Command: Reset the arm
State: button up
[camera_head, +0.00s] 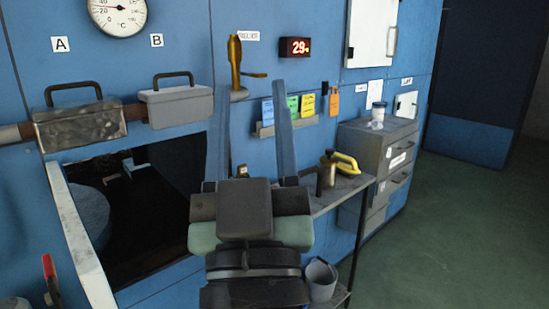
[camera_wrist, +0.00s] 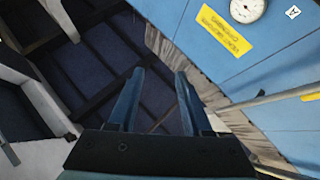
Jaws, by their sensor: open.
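My gripper (camera_head: 251,95) is raised in the middle of the head view, in front of the blue machine wall (camera_head: 180,40). Its two long blue fingers stand apart with nothing between them. In the wrist view my gripper (camera_wrist: 158,80) also shows open and empty, above a dark blue floor or recess. A yellow label (camera_wrist: 226,33) and a round gauge (camera_wrist: 247,9) are on the blue wall at the upper right there.
A dark opening (camera_head: 150,205) is at the left below two lidded boxes, a dark one (camera_head: 80,125) and a grey one (camera_head: 178,106). A shelf (camera_head: 335,192) holds a bottle (camera_head: 326,175) and a yellow-handled item (camera_head: 347,163). A grey bucket (camera_head: 320,280) sits below. Green floor (camera_head: 450,230) is clear at right.

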jog(key=s+d+r+m+h+p, duration=0.1)
jog(key=s+r+p, duration=0.1)
jog(key=r+p, duration=0.4)
jog(key=s+d+r+m+t+p, duration=0.1)
jog(key=s+r+p, duration=0.2)
jog(key=r+p, duration=0.4)
notch_tip(320, 180, up, 8)
jog(key=shift+s+r+h, duration=0.2)
jog(key=shift+s+h, duration=0.15)
jog(key=shift+h, duration=0.05)
